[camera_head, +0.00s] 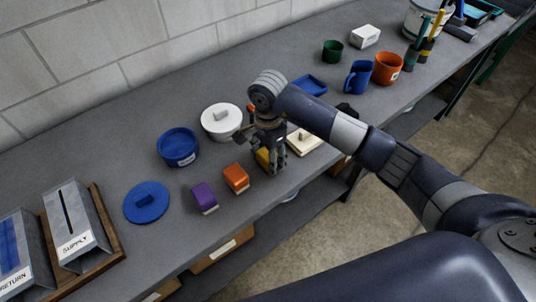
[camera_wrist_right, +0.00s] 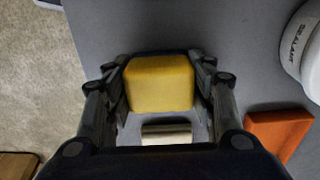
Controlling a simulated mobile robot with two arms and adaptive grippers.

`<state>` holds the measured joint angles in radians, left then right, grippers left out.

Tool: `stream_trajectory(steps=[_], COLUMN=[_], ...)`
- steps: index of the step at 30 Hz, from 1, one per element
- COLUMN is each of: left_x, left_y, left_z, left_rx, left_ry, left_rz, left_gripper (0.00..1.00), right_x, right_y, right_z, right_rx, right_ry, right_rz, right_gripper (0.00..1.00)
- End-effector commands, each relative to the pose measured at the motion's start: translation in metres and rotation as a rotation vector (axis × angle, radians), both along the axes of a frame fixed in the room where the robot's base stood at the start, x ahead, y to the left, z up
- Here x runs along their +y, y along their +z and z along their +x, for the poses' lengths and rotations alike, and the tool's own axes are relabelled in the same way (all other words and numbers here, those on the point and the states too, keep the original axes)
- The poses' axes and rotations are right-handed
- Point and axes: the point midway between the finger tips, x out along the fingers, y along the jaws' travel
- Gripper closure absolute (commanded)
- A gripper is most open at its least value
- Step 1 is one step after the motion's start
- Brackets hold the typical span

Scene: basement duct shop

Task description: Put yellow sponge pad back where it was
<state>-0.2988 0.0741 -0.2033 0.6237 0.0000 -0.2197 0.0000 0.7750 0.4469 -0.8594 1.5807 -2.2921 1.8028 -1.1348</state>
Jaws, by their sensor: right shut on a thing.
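The yellow sponge pad (camera_wrist_right: 160,84) sits between the fingers of my right gripper (camera_wrist_right: 160,95) in the right wrist view. In the head view the right gripper (camera_head: 268,150) points down at the front of the workbench, shut on the yellow sponge pad (camera_head: 263,159), which is mostly hidden behind the fingers. Whether the pad touches the bench is hard to tell. My left gripper is not in view.
An orange block (camera_head: 236,179) and a purple block (camera_head: 204,197) lie left of the gripper. A white round container (camera_head: 222,121), a blue bowl (camera_head: 178,148) and a blue lid (camera_head: 146,202) stand nearby. A cream lidded piece (camera_head: 305,143) lies right.

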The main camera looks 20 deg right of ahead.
Motion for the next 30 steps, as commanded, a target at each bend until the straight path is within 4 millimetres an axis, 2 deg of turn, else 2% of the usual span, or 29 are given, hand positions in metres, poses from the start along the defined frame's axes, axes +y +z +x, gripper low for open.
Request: stream_trajectory(steps=[8,9,11,12,21,26,30], left_x=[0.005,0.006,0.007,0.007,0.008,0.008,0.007], left_y=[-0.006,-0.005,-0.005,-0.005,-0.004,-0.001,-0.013], left_z=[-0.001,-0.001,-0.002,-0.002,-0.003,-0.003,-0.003], left_rx=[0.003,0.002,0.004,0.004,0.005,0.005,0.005], left_ry=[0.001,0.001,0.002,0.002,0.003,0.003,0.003], left_rz=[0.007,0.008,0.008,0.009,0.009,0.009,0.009], left_gripper=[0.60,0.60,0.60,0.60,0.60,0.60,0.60], right_x=[0.000,0.000,0.001,0.000,0.000,0.000,0.000], right_y=[-0.004,-0.003,-0.003,-0.003,-0.002,0.004,0.027], right_z=[0.000,0.000,0.000,0.000,0.000,0.001,0.002], right_rx=[-0.002,-0.001,-0.001,-0.001,-0.001,-0.003,-0.009], right_ry=[0.001,0.001,0.001,0.001,0.001,0.001,0.002], right_rz=[0.001,0.001,0.001,0.001,0.001,0.001,0.000], right_gripper=[0.72,0.45,0.31,0.29,0.29,0.29,0.29])
